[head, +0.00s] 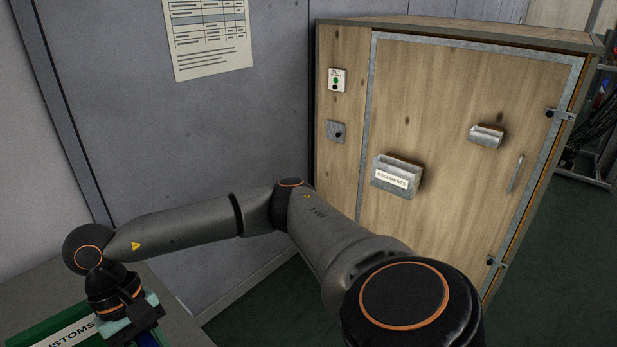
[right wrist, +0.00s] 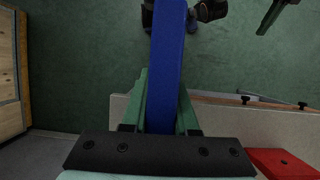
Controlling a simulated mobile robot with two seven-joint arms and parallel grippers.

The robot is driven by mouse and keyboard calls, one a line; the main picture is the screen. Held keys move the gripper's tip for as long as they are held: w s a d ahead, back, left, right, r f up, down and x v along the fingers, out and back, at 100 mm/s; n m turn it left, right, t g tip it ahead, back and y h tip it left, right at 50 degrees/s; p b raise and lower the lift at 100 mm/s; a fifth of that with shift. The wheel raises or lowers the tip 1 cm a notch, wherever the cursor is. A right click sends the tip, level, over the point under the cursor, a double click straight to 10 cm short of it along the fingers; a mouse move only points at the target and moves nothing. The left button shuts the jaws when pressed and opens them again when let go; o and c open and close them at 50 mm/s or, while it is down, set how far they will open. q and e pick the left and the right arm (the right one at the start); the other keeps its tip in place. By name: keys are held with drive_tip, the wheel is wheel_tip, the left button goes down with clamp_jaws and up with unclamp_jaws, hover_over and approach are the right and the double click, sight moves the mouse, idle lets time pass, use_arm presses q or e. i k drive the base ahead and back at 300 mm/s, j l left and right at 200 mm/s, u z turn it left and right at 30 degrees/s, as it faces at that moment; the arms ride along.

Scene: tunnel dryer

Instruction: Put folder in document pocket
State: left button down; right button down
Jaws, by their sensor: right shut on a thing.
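The document pocket (head: 381,178) is a grey metal holder labelled "DOCUMENTS" on the front of a wooden cabinet, right of centre in the head view. My right gripper (head: 138,325) is at the lower left of the head view, far from the pocket. It is shut on a blue folder (right wrist: 168,60), which shows as a long narrow blue strip between the fingers in the right wrist view. In the head view only a small blue part of the folder (head: 147,339) shows below the gripper; the rest is cut off. My left gripper is not in view.
A green item labelled "...STOMS" (head: 40,333) lies on a grey table (head: 185,328) beside my right gripper. A smaller metal holder (head: 487,138) and a handle (head: 516,174) stick out from the cabinet (head: 440,100). A red object (right wrist: 282,163) shows in the right wrist view.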

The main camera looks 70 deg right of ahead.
sight(393, 189)
drive_tip(key=k+l+z, duration=0.2)
drive_tip(key=l, duration=0.15)
drive_tip(key=l+z, duration=0.2)
drive_tip(key=l, duration=0.15)
drive_tip(key=i+l+z, duration=0.5)
drive_tip(key=l, duration=0.15)
drive_tip(key=i+l+z, duration=0.15)
drive_tip(key=i+z, duration=0.55)
drive_tip(key=z, duration=0.25)
drive_tip(key=i+z, duration=0.45)
drive_tip(key=i+j+z, duration=0.3)
drive_tip(key=z, duration=0.15)
drive_tip(key=i+j+z, duration=0.25)
drive_tip(key=z, duration=0.2)
drive_tip(key=i+j+z, duration=0.2)
drive_tip(key=j+z, duration=0.3)
drive_tip(key=i, duration=0.5)
